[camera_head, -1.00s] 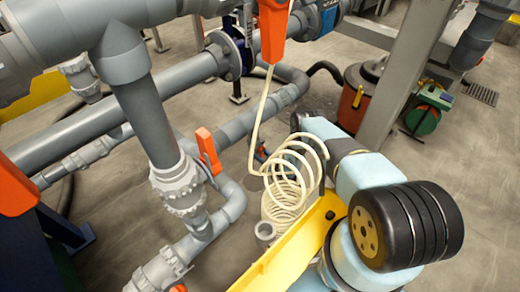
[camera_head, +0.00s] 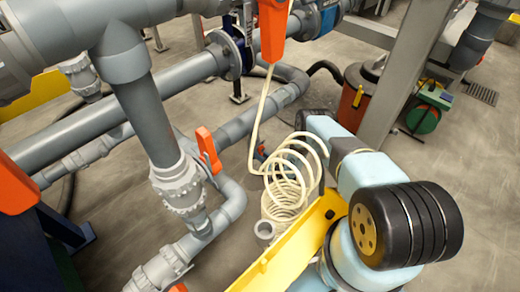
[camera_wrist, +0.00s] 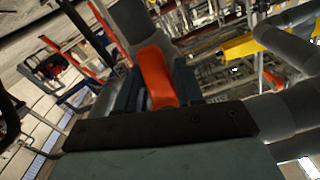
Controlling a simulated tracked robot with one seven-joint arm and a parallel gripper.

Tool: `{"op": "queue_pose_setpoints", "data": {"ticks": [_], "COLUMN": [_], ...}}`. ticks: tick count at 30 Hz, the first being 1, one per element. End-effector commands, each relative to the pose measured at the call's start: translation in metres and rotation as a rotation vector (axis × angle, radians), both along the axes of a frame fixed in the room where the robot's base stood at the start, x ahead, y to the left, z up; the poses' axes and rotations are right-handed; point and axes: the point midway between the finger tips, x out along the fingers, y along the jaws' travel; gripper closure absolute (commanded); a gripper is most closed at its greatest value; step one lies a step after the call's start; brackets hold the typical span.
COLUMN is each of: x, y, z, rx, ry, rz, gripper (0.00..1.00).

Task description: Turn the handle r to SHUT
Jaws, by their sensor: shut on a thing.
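In the wrist view, my gripper (camera_wrist: 155,92) is shut on an orange-red lever handle (camera_wrist: 156,72). The handle stands between the two dark fingers, with a grey pipe fitting (camera_wrist: 130,18) beyond it. Its markings cannot be read. In the head view, my fingertips cannot be made out behind the coil and my arm. An orange handle (camera_head: 209,150) stands on a grey valve left of centre there, with no gripper on it. A small orange piece (camera_head: 262,151) shows on the pipework behind the coil. I cannot tell which handle is the gripped one in that view.
A cream coiled hose (camera_head: 290,180) hangs close beside my arm. Thick grey pipes (camera_head: 150,110) fill the left side. A yellow bar (camera_head: 290,250) lies at bottom centre. A grey post (camera_head: 402,75) and a red-brown drum (camera_head: 355,100) stand behind. Floor at right is open.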

Motion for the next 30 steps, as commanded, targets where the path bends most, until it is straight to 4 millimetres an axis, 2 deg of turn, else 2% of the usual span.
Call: {"op": "queue_pose_setpoints", "data": {"ticks": [1,30], "x": [0.0,-0.012], "y": [0.005,0.027], "z": [0.002,0.023], "rx": [0.027,0.519], "ry": [0.022,0.498], "rz": [0.004,0.015], "gripper": [1.0,1.0]}}
